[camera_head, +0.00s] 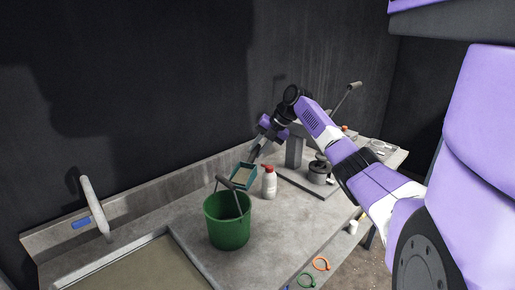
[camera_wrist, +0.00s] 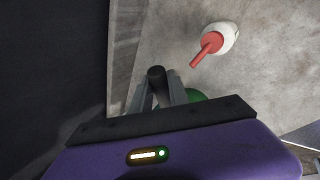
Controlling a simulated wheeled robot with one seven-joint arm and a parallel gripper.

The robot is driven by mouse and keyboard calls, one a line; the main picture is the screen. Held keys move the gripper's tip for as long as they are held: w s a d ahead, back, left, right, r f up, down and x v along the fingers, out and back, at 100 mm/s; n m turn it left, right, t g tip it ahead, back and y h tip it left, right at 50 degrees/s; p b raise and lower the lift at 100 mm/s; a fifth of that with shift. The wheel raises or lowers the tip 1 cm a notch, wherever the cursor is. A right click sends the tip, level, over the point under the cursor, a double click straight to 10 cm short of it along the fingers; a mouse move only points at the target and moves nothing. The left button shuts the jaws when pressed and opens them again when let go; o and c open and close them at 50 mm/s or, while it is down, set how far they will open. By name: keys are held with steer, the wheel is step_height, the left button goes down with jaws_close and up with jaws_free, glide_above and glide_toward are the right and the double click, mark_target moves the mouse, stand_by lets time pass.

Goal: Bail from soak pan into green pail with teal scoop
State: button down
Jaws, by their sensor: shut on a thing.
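The teal scoop (camera_head: 243,177) is in the head view, just behind the green pail and above the counter. Its box-like head shows a pale inside; I cannot tell whether that is liquid. My gripper (camera_head: 257,153) is shut on its handle; the dark handle end (camera_wrist: 156,75) shows between the fingers in the wrist view. The green pail (camera_head: 228,228) stands upright on the counter, with a grey bar across its mouth. A sliver of the pail (camera_wrist: 195,95) shows in the wrist view. The soak pan (camera_head: 145,272), with murky brownish liquid, is cut off at lower left.
A white bottle with a red cap (camera_head: 269,184) stands right of the scoop; the bottle also shows in the wrist view (camera_wrist: 225,37). A faucet (camera_head: 95,205) rises behind the pan. A grey machine (camera_head: 318,170) is at right. Orange (camera_head: 320,264) and green rings lie at the front edge.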

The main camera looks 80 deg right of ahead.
steer(key=shift+w+a+r+n+h, duration=0.1)
steer(key=shift+a+r+n+h, duration=0.1)
steer(key=shift+a+r+h, duration=0.3)
steer(key=shift+a+r+n+h, duration=0.2)
steer(key=shift+a+r+h, duration=0.05)
steer(key=shift+r+h, duration=0.4)
steer(key=shift+a+r+h+b, duration=0.25)
steer(key=shift+a+h+b, duration=0.15)
steer(key=shift+b, duration=0.2)
steer(key=shift+d+r+y+p, duration=0.4)
steer(key=shift+y+p, duration=0.15)
steer(key=shift+p, duration=0.45)
steer(key=shift+d+y, duration=0.25)
steer(key=shift+y, duration=0.05)
steer(key=shift+d+f+m+y+p, duration=0.3)
steer(key=shift+d+m+y+p, duration=0.15)
steer(key=shift+y, duration=0.55)
